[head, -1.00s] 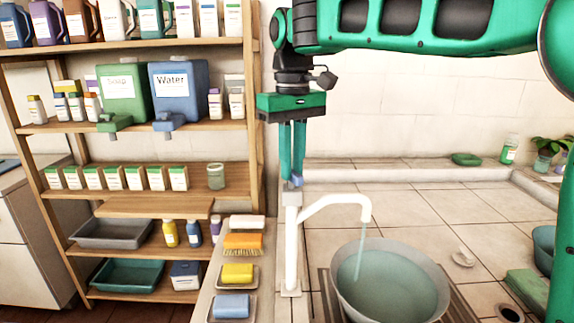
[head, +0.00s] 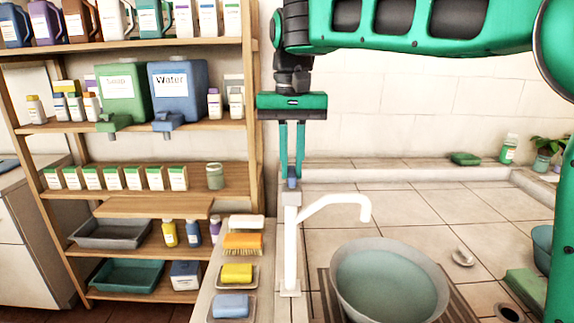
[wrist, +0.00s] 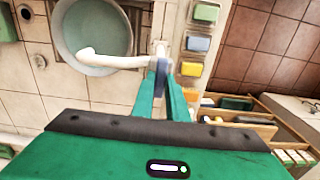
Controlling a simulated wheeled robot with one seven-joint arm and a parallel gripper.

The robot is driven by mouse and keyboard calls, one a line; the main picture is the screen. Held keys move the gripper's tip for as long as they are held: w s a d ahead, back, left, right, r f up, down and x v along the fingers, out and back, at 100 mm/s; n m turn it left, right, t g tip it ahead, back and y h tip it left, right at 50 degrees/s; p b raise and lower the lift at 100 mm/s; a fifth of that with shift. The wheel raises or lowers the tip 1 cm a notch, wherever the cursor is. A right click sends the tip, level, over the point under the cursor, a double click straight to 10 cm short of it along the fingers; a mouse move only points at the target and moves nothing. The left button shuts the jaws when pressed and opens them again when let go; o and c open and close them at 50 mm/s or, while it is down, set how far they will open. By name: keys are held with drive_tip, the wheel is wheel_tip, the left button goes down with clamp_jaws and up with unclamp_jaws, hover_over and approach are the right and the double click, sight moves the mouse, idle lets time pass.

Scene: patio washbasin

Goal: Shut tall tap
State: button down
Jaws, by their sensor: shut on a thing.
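The tall white tap (head: 291,240) stands upright at the left edge of the tiled counter, its curved spout reaching right over a round basin (head: 340,300). No water runs from the spout. A small blue handle (head: 292,184) sits on top of the tap. My gripper (head: 292,178) points straight down with its green fingers shut on the blue handle. In the wrist view my gripper (wrist: 162,98) holds the blue handle (wrist: 161,75) between its fingers, and the white spout (wrist: 110,60) reaches left over the basin.
Soap bars and a brush (head: 243,243) lie in a row left of the tap. A wooden shelf (head: 160,205) with bottles and jugs stands farther left. A green sponge (head: 527,285) lies right of the basin. The tiles behind the basin are mostly clear.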

sight(293, 170)
drive_tip(key=shift+d+f, duration=0.1)
drive_tip(key=c, duration=1.7)
unclamp_jaws()
drive_tip(key=shift+c, duration=0.2)
wheel_tip(293, 170, up, 2)
wheel_tip(293, 170, up, 9)
drive_tip(key=shift+w, duration=0.15)
drive_tip(key=shift+f, duration=0.1)
